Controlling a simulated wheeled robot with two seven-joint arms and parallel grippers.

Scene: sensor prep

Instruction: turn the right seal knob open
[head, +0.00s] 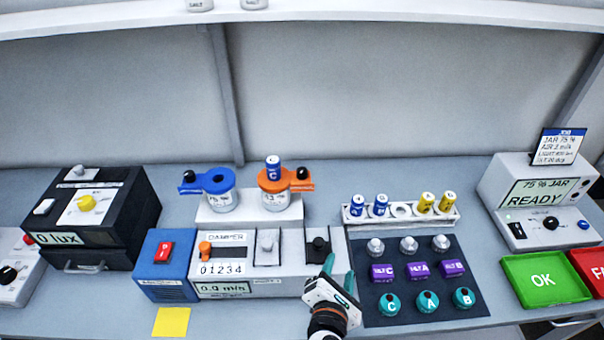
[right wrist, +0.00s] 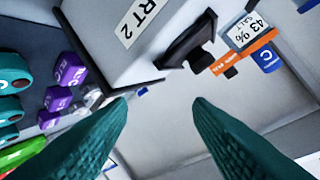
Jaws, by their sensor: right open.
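A black knob (head: 318,245) sits on the right-hand port of the white damper box (head: 222,289); a grey knob (head: 267,245) sits on the port to its left. In the right wrist view the black knob (right wrist: 193,50) stands out from the white box beside a label ending "RT 2". My right gripper (head: 338,274) is just in front of and right of the black knob, with teal fingers. It is open and empty; the fingers also show in the right wrist view (right wrist: 158,105), with a gap to the knob. My left gripper is not in view.
Two salt jars with a blue collar (head: 218,181) and an orange collar (head: 287,180) stand behind the box. Right of my gripper is a dark mat (head: 400,312) with several teal, purple and grey pieces. A rack (head: 352,217) of small vials stands behind it.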

